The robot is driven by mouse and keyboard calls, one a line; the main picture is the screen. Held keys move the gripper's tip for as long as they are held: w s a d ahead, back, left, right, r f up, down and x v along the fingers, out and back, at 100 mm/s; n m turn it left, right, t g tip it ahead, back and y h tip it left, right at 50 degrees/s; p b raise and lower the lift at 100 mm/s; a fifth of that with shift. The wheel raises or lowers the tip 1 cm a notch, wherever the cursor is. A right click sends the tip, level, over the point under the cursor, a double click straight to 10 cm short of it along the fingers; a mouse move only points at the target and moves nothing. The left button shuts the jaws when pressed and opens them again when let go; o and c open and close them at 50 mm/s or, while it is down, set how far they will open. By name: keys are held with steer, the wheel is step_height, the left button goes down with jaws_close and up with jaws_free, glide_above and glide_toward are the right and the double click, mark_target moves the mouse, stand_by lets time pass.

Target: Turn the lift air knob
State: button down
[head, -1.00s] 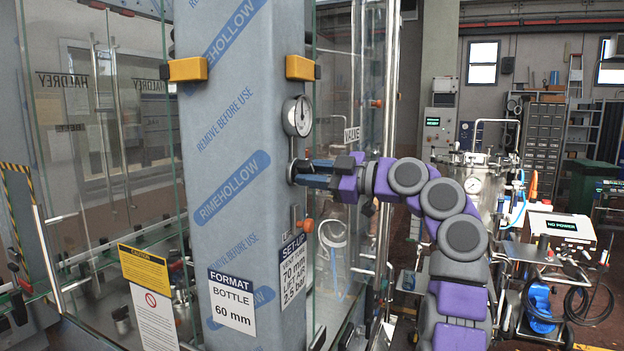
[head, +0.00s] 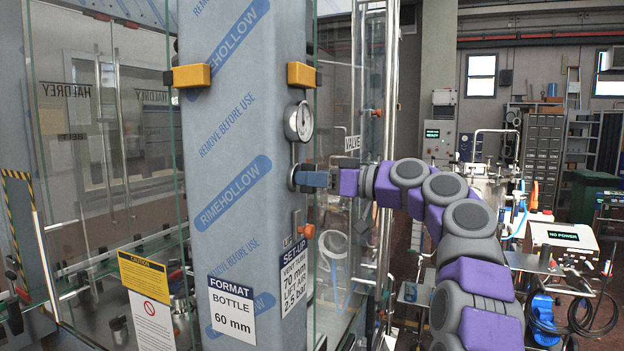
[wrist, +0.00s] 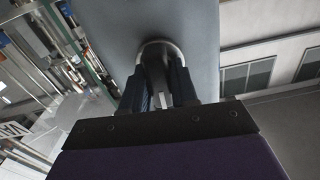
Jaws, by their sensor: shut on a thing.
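A grey column (head: 235,110) in blue-printed film stands in the middle of the head view. The lift air knob (head: 293,178) sits on its right side, below a round gauge (head: 298,121); my fingers cover most of it. My gripper (head: 308,178) reaches in from the right, shut on the knob. In the wrist view my gripper's dark fingers (wrist: 163,85) lie either side of the knob (wrist: 155,58), which has a pale ring (wrist: 160,44) around its base. The gauge needle is too small to read exactly.
A set-up sign (head: 294,272) reading 2.5 bar and an orange-red knob (head: 305,231) are below my gripper. Yellow blocks (head: 303,75) clamp the column above. Glass panels (head: 105,150) stand to the left, and a vertical steel pipe (head: 388,120) stands behind my arm.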

steer(key=m+p, duration=0.1)
steer(key=m, duration=0.2)
steer(key=shift+r+m+p, duration=0.15)
steer(key=shift+m+p, duration=0.15)
steer(key=shift+p, duration=0.1)
steer(key=shift+m+p, duration=0.4)
steer(key=shift+m, duration=0.4)
steer(key=shift+f, duration=0.2)
steer(key=c, duration=1)
jaws_free()
steer(key=shift+w+d+f, duration=0.1)
steer(key=shift+w+d, duration=0.05)
steer(key=shift+w, duration=0.05)
steer(key=shift+o, duration=0.2)
steer(key=shift+s, duration=0.1)
steer(key=v, duration=1.7)
steer(key=shift+d, duration=0.25)
